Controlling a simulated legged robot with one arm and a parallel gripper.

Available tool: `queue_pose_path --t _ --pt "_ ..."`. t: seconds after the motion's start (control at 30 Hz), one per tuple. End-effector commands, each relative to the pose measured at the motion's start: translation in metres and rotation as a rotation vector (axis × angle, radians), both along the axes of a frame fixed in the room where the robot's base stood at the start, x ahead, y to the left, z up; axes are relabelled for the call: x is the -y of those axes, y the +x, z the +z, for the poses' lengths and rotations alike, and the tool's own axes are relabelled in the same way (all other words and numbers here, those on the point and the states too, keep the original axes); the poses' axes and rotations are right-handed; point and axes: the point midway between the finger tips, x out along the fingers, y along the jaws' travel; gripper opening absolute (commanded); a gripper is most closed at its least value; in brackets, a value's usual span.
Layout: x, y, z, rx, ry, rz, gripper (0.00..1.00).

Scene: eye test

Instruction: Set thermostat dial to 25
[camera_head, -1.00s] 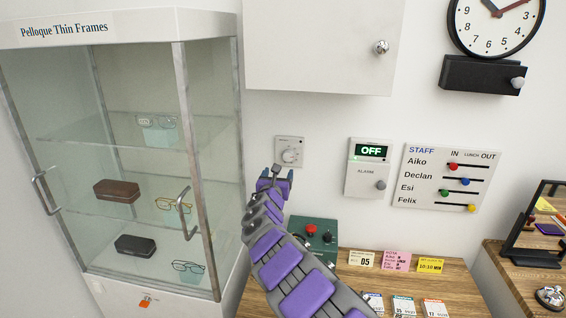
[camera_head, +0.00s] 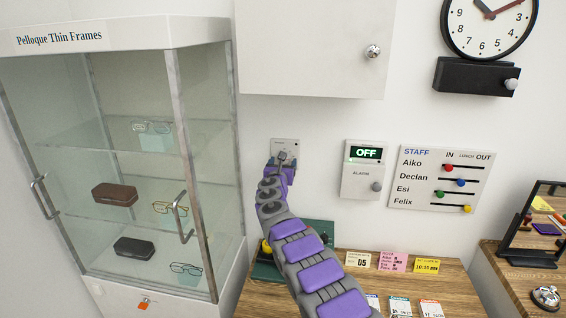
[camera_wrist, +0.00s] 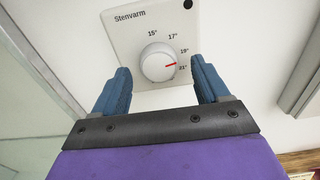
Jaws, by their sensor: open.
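The thermostat (camera_wrist: 124,32) is a white plate marked "Stenvarm" on the wall, and it also shows in the head view (camera_head: 286,145), where my gripper covers much of it. Its round white dial (camera_wrist: 155,62) has a red pointer aimed right, near the 21° mark and just below 19°. The marks 15°, 17°, 19° and 21° are readable; no 25 mark is visible. My gripper (camera_wrist: 160,82) is open, with its blue fingers on either side of and a little below the dial in the wrist view. I see no clear contact. In the head view my gripper (camera_head: 281,160) is at the thermostat.
A glass display case (camera_head: 175,75) stands close on the left. A white wall cabinet (camera_head: 310,50) hangs above. The alarm box (camera_head: 362,180) and staff board (camera_head: 440,200) are to the right. A wooden desk (camera_head: 460,290) with cards lies below.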

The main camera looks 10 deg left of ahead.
Motion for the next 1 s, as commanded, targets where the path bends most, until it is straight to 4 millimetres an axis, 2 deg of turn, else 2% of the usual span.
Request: queue_pose_path --t 0.3,0.67,1.0 --pt "-0.003 0.014 -0.003 0.001 -0.011 -0.004 0.74" --pt "0.002 0.017 -0.003 0.002 -0.011 -0.006 0.74" --pt "-0.002 0.016 -0.005 0.001 -0.013 -0.004 0.44"
